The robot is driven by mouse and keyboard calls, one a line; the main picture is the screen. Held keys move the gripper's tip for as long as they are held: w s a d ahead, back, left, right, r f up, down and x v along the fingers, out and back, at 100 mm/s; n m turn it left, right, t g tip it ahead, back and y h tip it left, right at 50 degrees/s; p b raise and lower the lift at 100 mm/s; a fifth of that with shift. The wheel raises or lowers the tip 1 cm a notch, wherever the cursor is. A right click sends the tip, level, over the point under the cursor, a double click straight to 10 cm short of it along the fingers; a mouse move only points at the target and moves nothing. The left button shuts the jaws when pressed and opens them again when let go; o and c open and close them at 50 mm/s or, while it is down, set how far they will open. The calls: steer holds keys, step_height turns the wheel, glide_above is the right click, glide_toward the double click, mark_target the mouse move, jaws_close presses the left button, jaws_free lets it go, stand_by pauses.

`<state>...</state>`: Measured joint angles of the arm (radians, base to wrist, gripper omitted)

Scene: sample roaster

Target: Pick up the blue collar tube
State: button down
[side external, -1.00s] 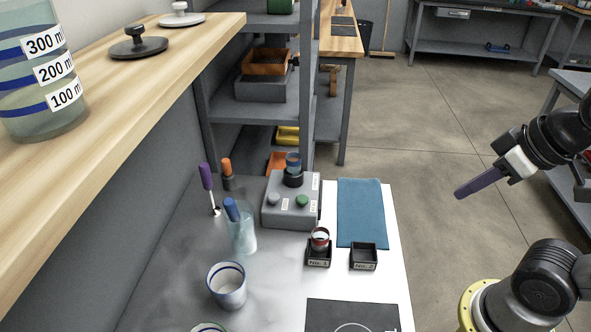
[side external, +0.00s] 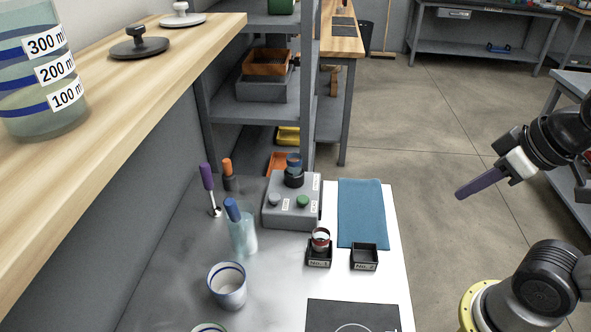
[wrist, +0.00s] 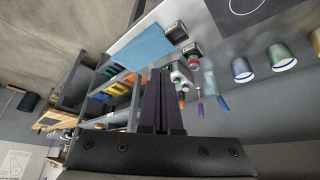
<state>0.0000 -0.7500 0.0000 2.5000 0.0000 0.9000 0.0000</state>
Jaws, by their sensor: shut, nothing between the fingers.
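The blue collar tube (side external: 294,161) stands upright in a black socket on top of the grey control box (side external: 290,222), at the back of the bench in the side view. It looks clear with a blue band near its top. I cannot make it out clearly in the wrist view. My gripper (side external: 461,194) is far to its right, raised over the floor beyond the bench edge. Its dark purple fingers are together and hold nothing. In the wrist view the fingers (wrist: 161,75) point toward the bench from a distance.
A red-banded tube (side external: 320,238) sits in the black No. 1 holder; the No. 2 holder (side external: 364,257) is empty. A blue cloth (side external: 361,214) lies right of the box. A jar with a blue-topped tool (side external: 243,236) and a blue-rimmed cup (side external: 228,288) stand left. A wooden shelf (side external: 130,85) overhangs the left.

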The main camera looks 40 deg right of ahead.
stand_by(0.3)
steer(key=shift+c, duration=1.5)
jaws_free()
